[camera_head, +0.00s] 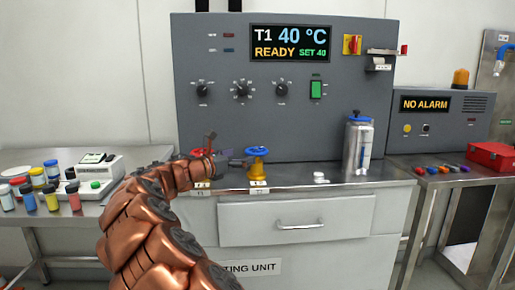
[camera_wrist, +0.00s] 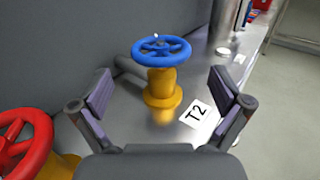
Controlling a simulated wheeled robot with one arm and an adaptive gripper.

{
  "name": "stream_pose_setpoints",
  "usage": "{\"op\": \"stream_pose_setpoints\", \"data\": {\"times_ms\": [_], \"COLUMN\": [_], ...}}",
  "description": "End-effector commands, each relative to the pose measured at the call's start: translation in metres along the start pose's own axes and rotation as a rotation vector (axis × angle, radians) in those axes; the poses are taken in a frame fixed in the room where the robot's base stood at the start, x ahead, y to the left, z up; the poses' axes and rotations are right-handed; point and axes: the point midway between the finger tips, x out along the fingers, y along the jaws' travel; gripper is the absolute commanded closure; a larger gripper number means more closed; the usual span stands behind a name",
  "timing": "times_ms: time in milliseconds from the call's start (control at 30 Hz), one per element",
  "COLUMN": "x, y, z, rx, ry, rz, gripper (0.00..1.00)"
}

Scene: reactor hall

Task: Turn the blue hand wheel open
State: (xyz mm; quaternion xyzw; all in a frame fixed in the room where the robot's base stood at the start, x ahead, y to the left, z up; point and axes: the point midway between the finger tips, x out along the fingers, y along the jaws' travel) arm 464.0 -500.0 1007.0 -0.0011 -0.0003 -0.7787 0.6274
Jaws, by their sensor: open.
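The blue hand wheel (camera_head: 258,152) sits on a yellow valve body (camera_head: 258,172) on the counter, above a label reading T2. In the wrist view the blue hand wheel (camera_wrist: 161,51) is ahead of my gripper, with its yellow stem (camera_wrist: 163,88) below it. My gripper (camera_head: 236,159) is just left of the wheel in the head view. In the wrist view my gripper (camera_wrist: 166,92) is open, its two padded fingers spread wide and nothing between the pads. I see no contact with the wheel.
A red hand wheel (camera_wrist: 22,142) is close by at the lower left, partly hidden by my arm in the head view. The grey control panel (camera_head: 215,120) rises behind. A metal canister (camera_head: 357,147) and a small white item (camera_head: 320,178) stand to the right.

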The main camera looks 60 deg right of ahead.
Motion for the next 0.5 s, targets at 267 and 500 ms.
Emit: {"op": "stream_pose_setpoints", "data": {"times_ms": [267, 500], "x": [0.034, 0.063], "y": [-0.002, 0.000], "z": [-0.004, -0.003], "rx": [-0.002, 0.001], "ry": [0.003, 0.002], "rz": [-0.006, -0.002], "gripper": [0.00, 0.00]}}
